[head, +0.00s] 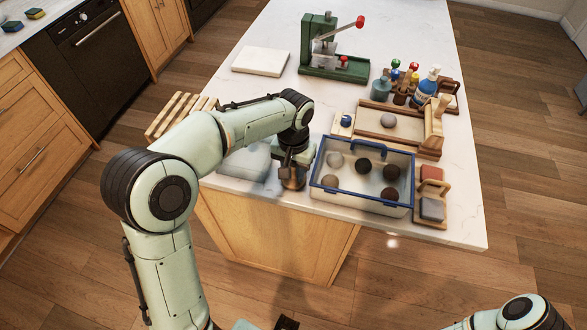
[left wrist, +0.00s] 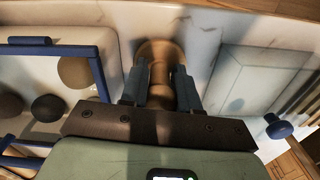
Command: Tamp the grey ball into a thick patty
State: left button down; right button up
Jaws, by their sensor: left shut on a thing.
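My left gripper (head: 293,160) is shut on a brown wooden tool (head: 292,182), which looks like a tamper, near the counter's front edge, just left of the blue-rimmed bin. In the left wrist view the tool's round handle (left wrist: 160,68) is between the two fingers (left wrist: 161,90). A greyish ball (head: 388,120) lies on the wooden tray (head: 372,133) behind the bin. Inside the bin (head: 360,205) are two paler balls, one of them here (head: 335,160), and several dark ones (head: 391,172). I cannot tell which is the task's grey ball. My right gripper is out of view.
A pale translucent slab (head: 243,160) lies left of the tool, with a wooden slatted rack (head: 178,112) behind it. A green press (head: 325,62), a white slab (head: 260,61) and bottles (head: 427,84) stand farther back. Blocks in a wooden holder (head: 432,208) stand right of the bin.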

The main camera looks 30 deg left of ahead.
pick_arm(q)
jog(key=shift+f, duration=0.3)
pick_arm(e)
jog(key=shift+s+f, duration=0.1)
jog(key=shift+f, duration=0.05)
pick_arm(q)
jog(key=c, duration=0.8)
grip_release()
jog(key=shift+o, duration=0.2)
notch_tip(320, 180, up, 14)
jog(key=shift+f+p, duration=0.25)
jog(key=shift+p, duration=0.75)
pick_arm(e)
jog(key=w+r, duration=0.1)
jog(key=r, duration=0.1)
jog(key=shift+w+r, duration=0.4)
pick_arm(q)
jog(key=shift+s+f, duration=0.1)
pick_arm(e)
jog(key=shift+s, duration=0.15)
